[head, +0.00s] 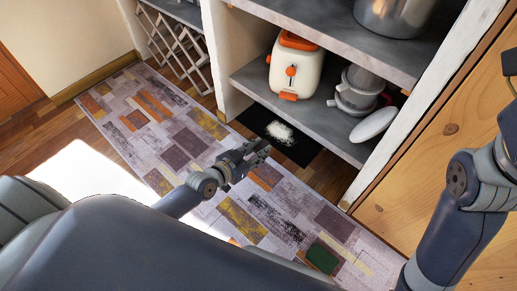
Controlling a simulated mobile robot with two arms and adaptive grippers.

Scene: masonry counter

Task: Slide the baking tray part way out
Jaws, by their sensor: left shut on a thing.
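The baking tray (293,150) is a flat, dark sheet at floor level under the lowest shelf of the masonry counter. A white, powdery-looking patch (280,132) lies on it. Its rear part is hidden under the shelf. My left gripper (262,147) is at the tray's front edge, shut on it; the fingertips are small and the exact grip is hard to make out. My right arm (455,215) rises along the right side, and its gripper is outside the picture.
The lowest shelf (256,86) holds a white and orange toaster (296,66), stacked grey pots (357,92) and a tilted white plate (374,125). A metal pot (393,14) stands on the shelf above. A patterned rug (185,140) with a green item (322,258) covers the floor in front.

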